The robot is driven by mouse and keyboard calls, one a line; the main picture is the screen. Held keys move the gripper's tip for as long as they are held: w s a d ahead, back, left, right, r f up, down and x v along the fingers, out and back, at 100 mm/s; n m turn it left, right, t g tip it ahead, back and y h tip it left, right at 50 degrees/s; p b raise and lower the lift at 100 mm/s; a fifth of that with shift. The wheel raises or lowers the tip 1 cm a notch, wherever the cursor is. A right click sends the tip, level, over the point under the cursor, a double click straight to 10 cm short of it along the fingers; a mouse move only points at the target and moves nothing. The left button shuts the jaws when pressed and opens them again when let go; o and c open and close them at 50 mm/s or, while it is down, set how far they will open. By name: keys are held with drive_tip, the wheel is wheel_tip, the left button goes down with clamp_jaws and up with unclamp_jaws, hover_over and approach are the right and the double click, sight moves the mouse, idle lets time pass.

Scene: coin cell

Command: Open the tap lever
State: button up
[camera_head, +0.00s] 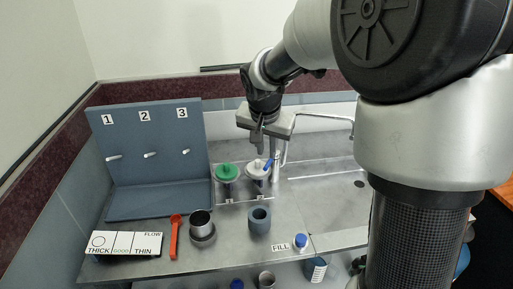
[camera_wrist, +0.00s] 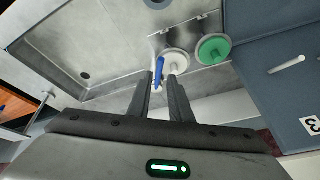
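A blue lever (camera_head: 269,164) sticks up at a slant beside a white-topped container (camera_head: 254,173) on the steel counter. In the wrist view the blue lever (camera_wrist: 159,70) lies in the picture between my fingertips, beside the white round top (camera_wrist: 178,60). My gripper (camera_head: 258,147) points down just above the white top. In the wrist view my gripper (camera_wrist: 161,80) has its two fingers apart with a gap between them, so it is open. I cannot tell whether a finger touches the lever. A green-topped container (camera_head: 227,173) stands just left of the white one.
A blue-grey panel (camera_head: 155,182) with numbered pegs stands at the left. In front are a FLOW card (camera_head: 125,243), a red spoon (camera_head: 174,237), a metal cup (camera_head: 202,226) and a grey holed cylinder (camera_head: 259,219). A blue cap (camera_head: 300,241) sits by FILL. The sink (camera_head: 335,180) is right.

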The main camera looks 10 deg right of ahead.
sight(267, 165)
drive_tip(key=x, duration=0.8)
drive_tip(key=shift+w+f+b, duration=0.1)
drive_tip(key=shift+f+b, duration=0.05)
drive_tip(key=shift+b, duration=0.15)
clamp_jaws()
